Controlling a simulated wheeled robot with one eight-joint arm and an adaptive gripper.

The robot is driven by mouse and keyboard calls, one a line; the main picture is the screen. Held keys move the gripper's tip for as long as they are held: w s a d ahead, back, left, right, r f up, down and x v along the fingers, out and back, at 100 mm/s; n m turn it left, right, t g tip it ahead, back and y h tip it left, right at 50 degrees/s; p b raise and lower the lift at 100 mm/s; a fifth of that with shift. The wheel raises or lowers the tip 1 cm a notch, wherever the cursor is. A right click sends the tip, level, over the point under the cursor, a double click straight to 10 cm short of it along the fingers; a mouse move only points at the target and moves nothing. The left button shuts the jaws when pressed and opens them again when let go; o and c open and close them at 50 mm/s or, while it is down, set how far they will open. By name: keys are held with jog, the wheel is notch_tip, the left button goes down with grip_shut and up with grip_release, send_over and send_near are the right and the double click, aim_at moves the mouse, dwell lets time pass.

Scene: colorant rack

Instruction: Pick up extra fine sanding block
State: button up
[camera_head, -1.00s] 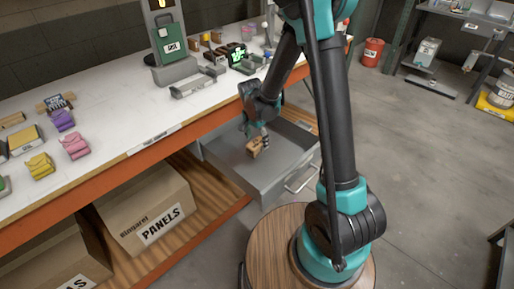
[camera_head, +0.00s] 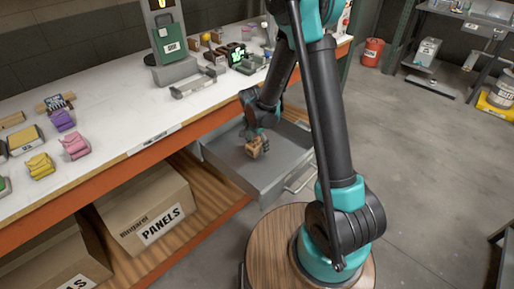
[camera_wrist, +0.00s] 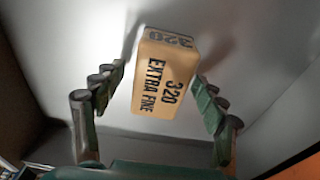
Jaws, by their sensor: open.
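The extra fine sanding block (camera_wrist: 161,78) is a tan block printed "320 EXTRA FINE" in the wrist view. It lies on the floor of the open grey drawer (camera_head: 238,172), and it also shows in the head view (camera_head: 254,149). My gripper (camera_wrist: 160,95) is open, with one finger on each side of the block. Small gaps show between the fingers and the block in the wrist view. In the head view my gripper (camera_head: 257,141) is down inside the drawer at the block, partly covering it.
The drawer sits under the white workbench top (camera_head: 110,125) with its orange edge. Pink (camera_head: 75,146), purple and yellow items stand on the bench. A cardboard box marked "PANELS" (camera_head: 135,215) is on the shelf below. The rest of the drawer floor is bare.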

aim_at(257, 143)
dwell(0.3)
jog(key=c, duration=1.3)
notch_tip(257, 143, up, 20)
jog(key=shift+r, duration=0.2)
